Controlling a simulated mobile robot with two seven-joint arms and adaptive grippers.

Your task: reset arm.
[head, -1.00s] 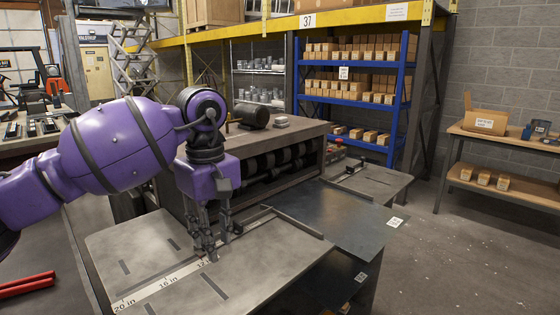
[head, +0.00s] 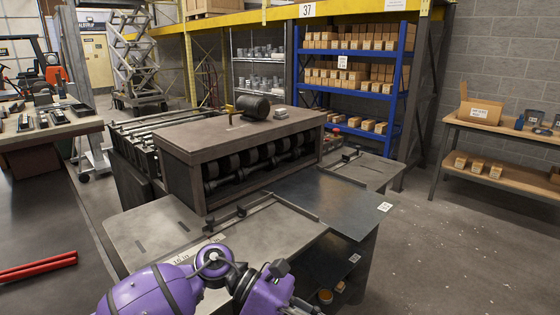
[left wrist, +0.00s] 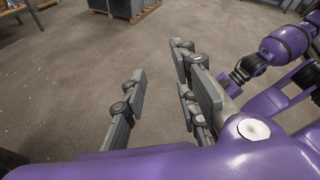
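My left arm is low at the bottom of the head view, in front of the bench. Its fingers are mostly cut off by the lower edge there. In the left wrist view my left gripper (left wrist: 163,95) has its fingers spread apart, with only bare floor between them. It holds nothing. Purple arm links of mine show at the right of the left wrist view. My right gripper is not seen in any view.
The forming machine (head: 235,140) stands behind the ruled worktable (head: 262,232), with a dark metal sheet (head: 325,200) to the right. Red handles (head: 38,266) lie at far left. Blue shelving (head: 408,70) stands behind. The floor (head: 465,240) at right is clear.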

